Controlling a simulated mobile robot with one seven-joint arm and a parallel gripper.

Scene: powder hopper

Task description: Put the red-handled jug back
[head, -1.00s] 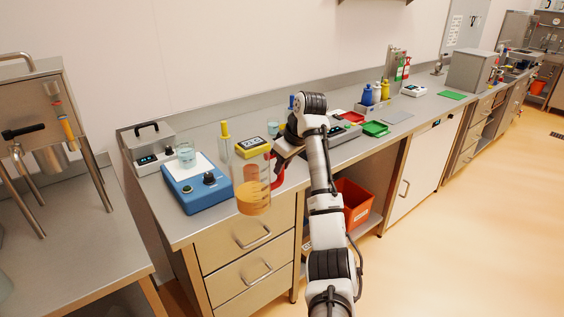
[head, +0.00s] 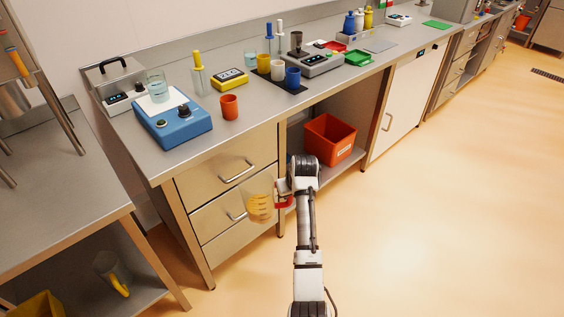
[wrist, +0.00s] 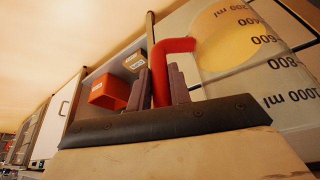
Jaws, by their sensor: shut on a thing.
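The red-handled jug (head: 259,204) is clear, with an amber layer low inside. It hangs in the air before the drawer fronts, below counter height, and looks roughly upright. My gripper (head: 283,200) is at the jug's right side, shut on its red handle. In the wrist view the red handle (wrist: 174,48) passes between the grey fingers of my gripper (wrist: 160,90). The jug's clear wall (wrist: 285,85) with printed millilitre marks fills the right of that view. The fingertips are partly hidden in the head view.
A yellow-handled jug (head: 113,272) lies or leans on the left bench's lower shelf, near a yellow bin (head: 38,306). An orange-red bin (head: 330,140) stands on the open shelf under the counter (head: 255,112). A blue device (head: 172,122) and several cups stand on top. Floor at right is clear.

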